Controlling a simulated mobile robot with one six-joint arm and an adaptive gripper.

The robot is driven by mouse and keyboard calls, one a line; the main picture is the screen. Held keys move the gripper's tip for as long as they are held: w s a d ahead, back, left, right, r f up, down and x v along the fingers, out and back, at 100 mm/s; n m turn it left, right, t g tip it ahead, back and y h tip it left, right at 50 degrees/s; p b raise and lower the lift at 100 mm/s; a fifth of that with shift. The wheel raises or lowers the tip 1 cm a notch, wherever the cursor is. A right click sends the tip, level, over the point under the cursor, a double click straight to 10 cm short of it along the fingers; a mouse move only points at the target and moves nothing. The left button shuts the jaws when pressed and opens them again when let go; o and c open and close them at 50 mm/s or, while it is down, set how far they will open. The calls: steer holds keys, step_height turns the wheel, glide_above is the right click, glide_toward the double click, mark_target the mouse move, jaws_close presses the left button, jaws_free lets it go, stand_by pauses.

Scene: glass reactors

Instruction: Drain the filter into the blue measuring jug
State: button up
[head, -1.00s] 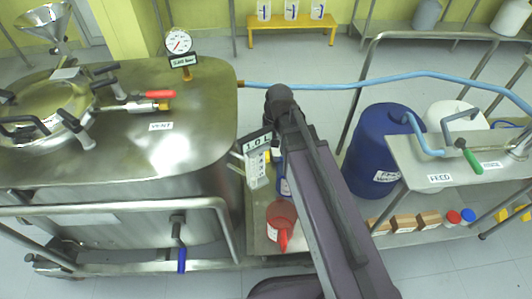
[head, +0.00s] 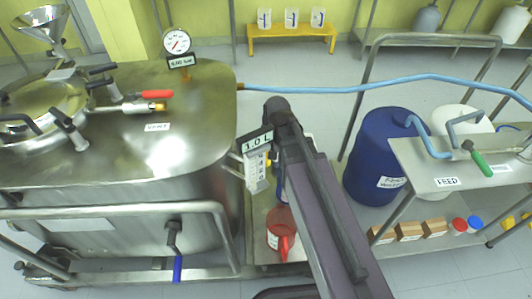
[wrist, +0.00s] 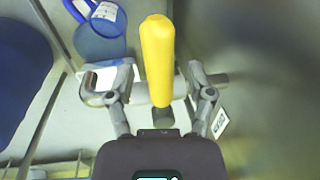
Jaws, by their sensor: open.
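In the wrist view my gripper (wrist: 158,72) is open, its two fingers on either side of a yellow valve handle (wrist: 157,55). A gap shows between each finger and the handle. The handle joins a short metal pipe (wrist: 158,93) that runs crosswise behind the fingers. The blue measuring jug (wrist: 101,44) with a white label shows at the upper left of the wrist view, beyond the pipe. In the head view my arm covers my gripper and most of the area by the tank's right side. The filter itself cannot be made out clearly.
A steel tank (head: 190,110) with a blue-handled valve (head: 177,268) stands at left. A red jug (head: 281,232) stands on the low shelf beside my arm. A blue drum (head: 370,165) and a feed bench (head: 445,165) are at right.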

jaws_close()
steer(key=shift+a, duration=0.1)
